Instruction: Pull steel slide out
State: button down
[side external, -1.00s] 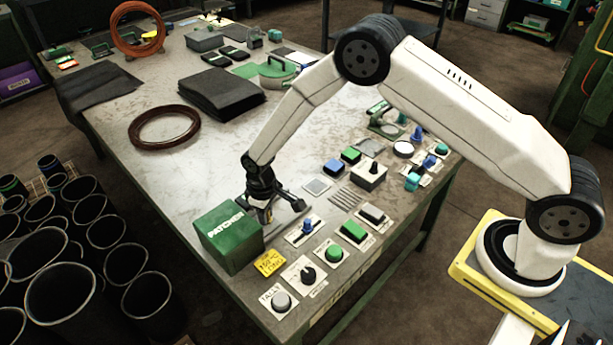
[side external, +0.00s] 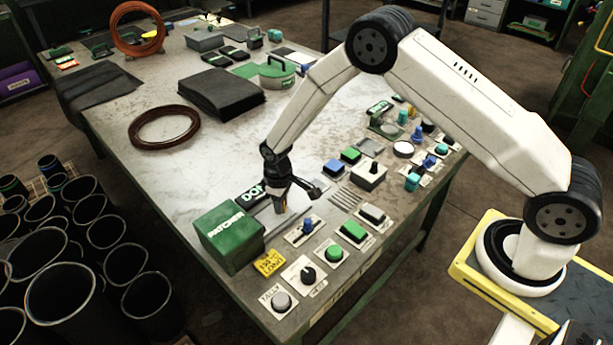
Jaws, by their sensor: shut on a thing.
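The green box marked "PATCHER" (side external: 229,238) sits near the front left corner of the bench. A grey steel slide (side external: 268,222) extends from its right side, low over the bench top. My gripper (side external: 282,207) is shut on the slide, to the right of the box and apart from it. The fingers hide the gripped part. A dark plate with white letters, partly "DO", (side external: 251,192) shows behind the slide, partly hidden by the arm.
A blue-topped switch (side external: 307,227) stands close right of the slide. Open bench lies behind the gripper.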

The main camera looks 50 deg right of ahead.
aim_at(297, 201)
jog(key=d, duration=0.5)
jog(key=shift+d, duration=0.3)
jog(key=shift+w, duration=0.1)
jog(key=shift+c, duration=2.4)
grip_release()
jog(key=shift+d, duration=0.1)
jog(key=shift+r, duration=0.1)
jog(key=shift+r, duration=0.2)
notch_tip(297, 201, up, 7)
jog(key=shift+r, duration=0.15)
